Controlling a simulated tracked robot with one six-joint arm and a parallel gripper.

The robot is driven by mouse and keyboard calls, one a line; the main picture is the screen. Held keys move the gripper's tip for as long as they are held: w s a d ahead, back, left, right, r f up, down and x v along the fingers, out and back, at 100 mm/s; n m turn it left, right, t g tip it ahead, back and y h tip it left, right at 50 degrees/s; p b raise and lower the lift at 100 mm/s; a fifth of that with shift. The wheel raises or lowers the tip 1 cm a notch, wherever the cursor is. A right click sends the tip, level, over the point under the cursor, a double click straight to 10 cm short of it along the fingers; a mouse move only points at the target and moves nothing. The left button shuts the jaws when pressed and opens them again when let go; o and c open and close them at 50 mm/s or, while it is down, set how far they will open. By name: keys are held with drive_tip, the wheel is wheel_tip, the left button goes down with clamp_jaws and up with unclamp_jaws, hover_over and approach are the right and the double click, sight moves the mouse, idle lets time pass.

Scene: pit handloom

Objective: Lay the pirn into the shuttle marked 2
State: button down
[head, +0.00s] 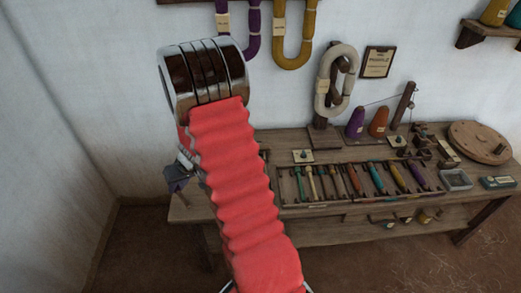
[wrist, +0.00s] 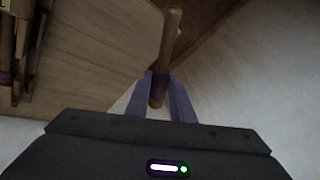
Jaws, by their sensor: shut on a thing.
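My gripper (wrist: 160,82) has purple fingers in the wrist view. They are shut on the pirn (wrist: 172,38), a slim wooden stick with a purple wound part between the fingers. A wooden rack (head: 282,190) on the table holds several long coloured pieces side by side. No number 2 can be read, so I cannot tell the shuttle marked 2.
The wooden table (head: 235,215) stands against the wall. Behind the rack stand purple (head: 355,124) and orange (head: 378,122) cones and a hank on a stand (head: 335,85). A round wooden disc (head: 480,143) and a grey tray (head: 455,180) lie at the right.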

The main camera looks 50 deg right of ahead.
drive_tip(key=s+d+m, duration=0.2)
drive_tip(key=s+d, duration=0.2)
drive_tip(key=d, duration=0.7)
drive_tip(key=s+d+m+t+h, duration=0.1)
drive_tip(key=s+d+m, duration=0.2)
drive_tip(key=d, duration=0.8)
drive_tip(key=s+d+m+h, duration=0.1)
drive_tip(key=s+d+m, duration=0.1)
drive_tip(key=s+d, duration=0.4)
drive_tip(key=d, duration=0.5)
drive_tip(key=shift+d+r, duration=0.2)
drive_tip(key=shift+d, duration=0.1)
drive_tip(key=shift+f, duration=0.2)
drive_tip(key=shift+f, duration=4)
drive_tip(key=c, duration=1.5)
unclamp_jaws()
drive_tip(key=shift+o, duration=0.2)
